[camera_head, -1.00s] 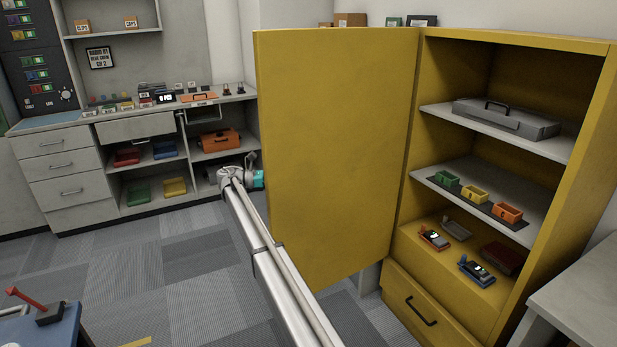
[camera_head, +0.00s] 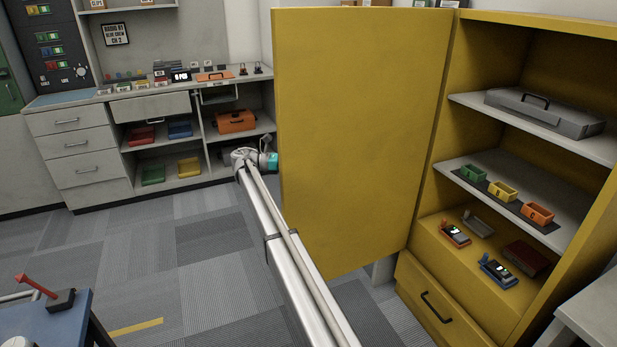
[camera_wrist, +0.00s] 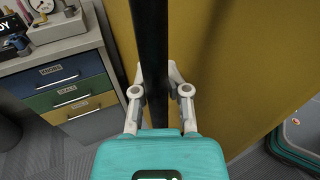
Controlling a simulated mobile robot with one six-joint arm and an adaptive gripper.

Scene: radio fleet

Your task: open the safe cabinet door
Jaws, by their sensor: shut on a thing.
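The yellow safe cabinet (camera_head: 425,296) stands at the right in the head view, with its door (camera_head: 360,140) swung wide open to the left. Its shelves and their contents are in plain sight. My gripper (camera_wrist: 160,80) is shut on a black upright bar, the door handle (camera_wrist: 153,40), in front of the yellow door face in the wrist view. In the head view my arm reaches to the door's left edge, and the fingers and handle are hidden behind the door.
Inside the cabinet are a grey case (camera_head: 545,110), several small coloured bins (camera_head: 503,191) and radios (camera_head: 497,271). A grey workbench (camera_head: 88,166) stands at the back left. A blue table (camera_head: 50,325) is at lower left. Carpet between them is clear.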

